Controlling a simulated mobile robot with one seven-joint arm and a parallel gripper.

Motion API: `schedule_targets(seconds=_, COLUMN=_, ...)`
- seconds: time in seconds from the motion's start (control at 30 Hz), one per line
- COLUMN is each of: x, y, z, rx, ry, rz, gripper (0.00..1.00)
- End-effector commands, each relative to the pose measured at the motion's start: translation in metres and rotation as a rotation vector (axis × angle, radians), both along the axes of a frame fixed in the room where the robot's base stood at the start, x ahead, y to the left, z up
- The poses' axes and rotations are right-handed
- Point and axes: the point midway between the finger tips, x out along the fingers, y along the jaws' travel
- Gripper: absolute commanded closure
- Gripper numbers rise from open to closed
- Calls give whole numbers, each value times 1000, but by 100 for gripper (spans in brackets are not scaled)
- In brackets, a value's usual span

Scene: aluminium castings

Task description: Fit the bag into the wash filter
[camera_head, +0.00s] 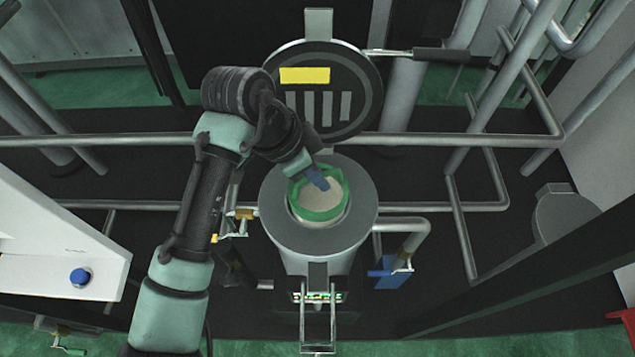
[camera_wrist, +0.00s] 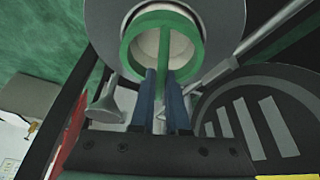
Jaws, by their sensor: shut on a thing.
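The wash filter (camera_head: 364,222) is an upright grey cylinder with a wide flat rim and an open top. Its round dark lid (camera_head: 330,115), with a yellow label, is swung open behind it. The bag (camera_head: 320,214) has a green ring and a pale inside, and its ring is at the filter's mouth; how deep it sits I cannot tell. My gripper (camera_head: 320,181) reaches down over the ring from behind. In the wrist view its blue fingers (camera_wrist: 164,100) are shut on the bag's green crossbar (camera_wrist: 164,50). The bag's lower part is hidden.
Grey pipes (camera_head: 440,141) run behind and beside the filter. A lid handle (camera_head: 440,54) sticks out right. A white cabinet with a blue button (camera_head: 80,277) stands at the left. A smaller capped vessel (camera_head: 565,225) is at the right.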

Motion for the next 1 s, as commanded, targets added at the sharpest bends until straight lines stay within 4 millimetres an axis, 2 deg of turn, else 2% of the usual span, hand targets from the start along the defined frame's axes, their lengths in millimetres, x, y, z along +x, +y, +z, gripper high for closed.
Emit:
schedule_targets(seconds=0.23, x=-1, y=0, z=-34, rx=-1, ry=4, rz=2, gripper=100)
schedule_targets(seconds=0.63, x=0, y=0, z=-41, rx=-1, ry=0, rz=0, gripper=100)
schedule_targets(seconds=0.67, x=0, y=0, z=-41, rx=-1, ry=2, rz=-1, gripper=85)
schedule_targets(seconds=0.8, x=0, y=0, z=-40, rx=-1, ry=2, rz=-1, gripper=60)
schedule_targets(seconds=0.83, x=0, y=0, z=-40, rx=-1, ry=2, rz=-1, gripper=57)
schedule_targets(seconds=1.0, x=0, y=0, z=-40, rx=-1, ry=2, rz=-1, gripper=57)
